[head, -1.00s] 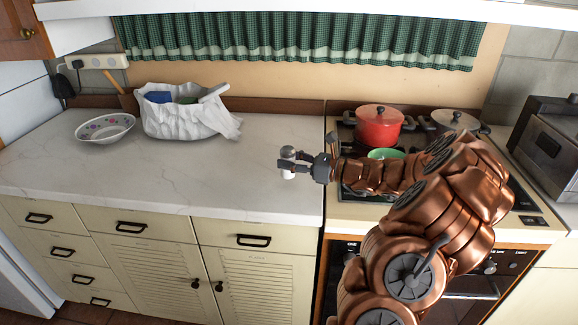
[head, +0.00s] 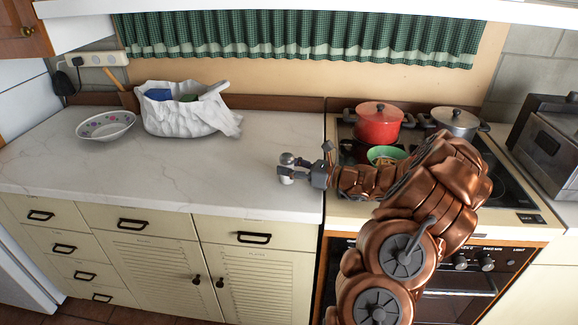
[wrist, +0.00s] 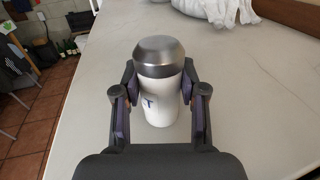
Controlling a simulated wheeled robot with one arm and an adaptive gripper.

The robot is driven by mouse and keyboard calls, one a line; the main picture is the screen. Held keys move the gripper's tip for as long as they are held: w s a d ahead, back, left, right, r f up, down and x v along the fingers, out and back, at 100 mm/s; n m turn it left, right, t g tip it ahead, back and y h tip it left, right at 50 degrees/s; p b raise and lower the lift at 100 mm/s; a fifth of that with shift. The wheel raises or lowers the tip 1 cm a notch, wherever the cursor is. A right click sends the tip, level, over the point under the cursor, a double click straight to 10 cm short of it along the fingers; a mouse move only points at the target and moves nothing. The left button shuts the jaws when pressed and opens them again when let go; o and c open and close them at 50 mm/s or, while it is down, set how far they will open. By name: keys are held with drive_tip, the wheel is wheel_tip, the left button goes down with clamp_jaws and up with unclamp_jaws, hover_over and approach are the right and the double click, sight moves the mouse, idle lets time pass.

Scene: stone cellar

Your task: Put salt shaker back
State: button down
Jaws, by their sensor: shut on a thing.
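The salt shaker (wrist: 160,90) has a white body with a dark letter mark and a grey metal cap. My gripper (wrist: 160,85) is shut on it, one finger on each side, and holds it upright. In the head view the shaker (head: 286,178) is at the tip of my gripper (head: 291,170), over the right end of the white marble counter (head: 180,178). I cannot tell whether its base touches the counter.
A white cloth-lined basket (head: 180,115) and a patterned bowl (head: 105,126) stand at the counter's back left. On the stove to the right are a red pot (head: 379,124), a grey pot (head: 455,122) and a green bowl (head: 386,154). The middle of the counter is clear.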

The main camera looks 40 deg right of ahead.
drive_tip(key=c, duration=0.6)
unclamp_jaws()
drive_tip(key=shift+c, duration=0.2)
